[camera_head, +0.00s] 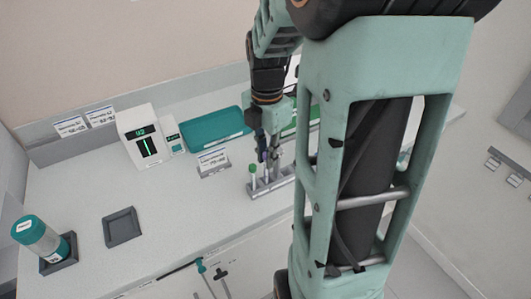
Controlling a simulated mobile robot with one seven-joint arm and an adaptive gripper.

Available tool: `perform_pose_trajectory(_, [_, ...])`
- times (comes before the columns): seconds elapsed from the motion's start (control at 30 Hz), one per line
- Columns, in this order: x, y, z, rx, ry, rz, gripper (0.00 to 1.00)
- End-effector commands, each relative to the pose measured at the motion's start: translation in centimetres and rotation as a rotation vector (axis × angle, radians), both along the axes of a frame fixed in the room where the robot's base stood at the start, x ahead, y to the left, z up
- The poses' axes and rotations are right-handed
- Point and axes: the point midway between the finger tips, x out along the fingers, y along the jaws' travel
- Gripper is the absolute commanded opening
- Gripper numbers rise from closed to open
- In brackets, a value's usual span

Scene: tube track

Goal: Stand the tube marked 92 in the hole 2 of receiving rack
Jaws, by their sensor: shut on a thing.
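The grey rack (262,190) stands at the counter's front edge, partly hidden at the right by my arm. A tube with a green cap (252,169) stands upright at the rack's left end. I cannot tell whether the held tube is in a hole or above it, nor read hole numbers.
A teal tray (205,137) lies behind. A white device with a green display (145,135) and a small label stand (213,163) are left of the rack. A teal-capped jar (42,239) and an empty square holder (122,227) sit at left.

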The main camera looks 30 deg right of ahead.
Motion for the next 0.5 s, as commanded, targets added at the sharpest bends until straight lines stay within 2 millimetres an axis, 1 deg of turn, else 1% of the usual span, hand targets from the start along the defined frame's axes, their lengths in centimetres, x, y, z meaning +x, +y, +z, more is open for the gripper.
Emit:
perform_pose_trajectory(0.23, [-0.02, 0.01, -0.88, 0.000, 0.000, 0.000, 0.01])
perform_pose_trajectory(0.5, [-0.02, 0.01, -0.94, 0.000, 0.000, 0.000, 0.01])
